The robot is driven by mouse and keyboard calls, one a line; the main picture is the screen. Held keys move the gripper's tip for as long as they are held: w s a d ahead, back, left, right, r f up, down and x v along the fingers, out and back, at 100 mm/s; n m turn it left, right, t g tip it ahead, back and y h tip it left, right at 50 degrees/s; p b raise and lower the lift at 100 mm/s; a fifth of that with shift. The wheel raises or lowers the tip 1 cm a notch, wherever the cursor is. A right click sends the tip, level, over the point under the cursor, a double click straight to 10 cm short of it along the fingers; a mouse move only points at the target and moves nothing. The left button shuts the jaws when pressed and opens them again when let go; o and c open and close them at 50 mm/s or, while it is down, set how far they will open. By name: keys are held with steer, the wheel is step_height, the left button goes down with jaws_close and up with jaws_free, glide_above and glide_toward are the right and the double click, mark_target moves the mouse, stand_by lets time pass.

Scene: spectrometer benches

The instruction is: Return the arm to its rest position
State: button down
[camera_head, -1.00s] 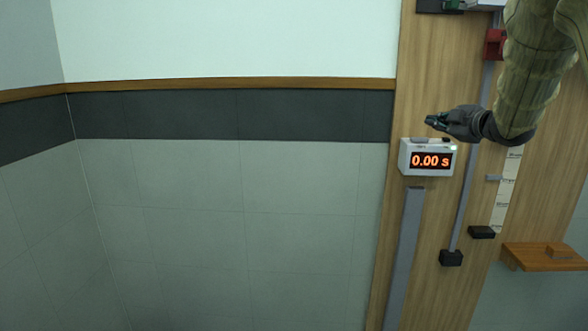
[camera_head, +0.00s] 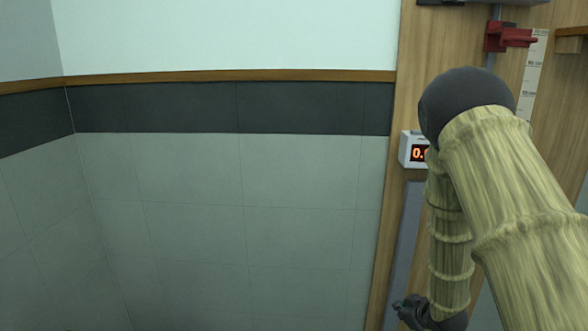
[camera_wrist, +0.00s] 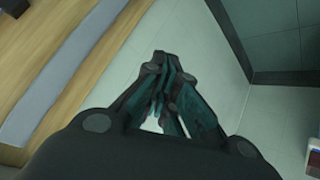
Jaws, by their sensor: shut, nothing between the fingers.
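My gripper (camera_head: 402,305) is low in the head view, in front of the lower part of the wooden panel (camera_head: 385,235). My bent arm fills the right side and hides much of the panel. In the wrist view my gripper (camera_wrist: 163,62) is shut, its dark fingers together with nothing between them. It points toward the tiled wall and touches nothing that I can see.
A white timer (camera_head: 407,150) with orange digits is partly hidden behind my arm. A red clamp (camera_head: 508,37) sits higher on the panel beside a paper scale (camera_head: 535,75). A grey strip (camera_head: 402,225) runs down the panel. The space before the tiled wall (camera_head: 240,220) is clear.

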steer(key=s+a+f+m+g+h+b, duration=0.1)
steer(key=s+a+f+m+g, duration=0.15)
steer(key=s+f, duration=0.8)
steer(key=s+a+f+m+g, duration=0.2)
steer(key=s+f+g, duration=0.1)
steer(key=s+f, duration=0.75)
steer(key=s+a+f+m+g, duration=0.1)
steer(key=s+a+f+g, duration=0.1)
steer(key=s, duration=0.9)
steer(key=s+a+f+m+g+b, duration=0.1)
steer(key=s+a+f+g, duration=0.1)
steer(key=s, duration=1)
steer(key=shift+s, duration=0.2)
steer(key=shift+a, duration=0.1)
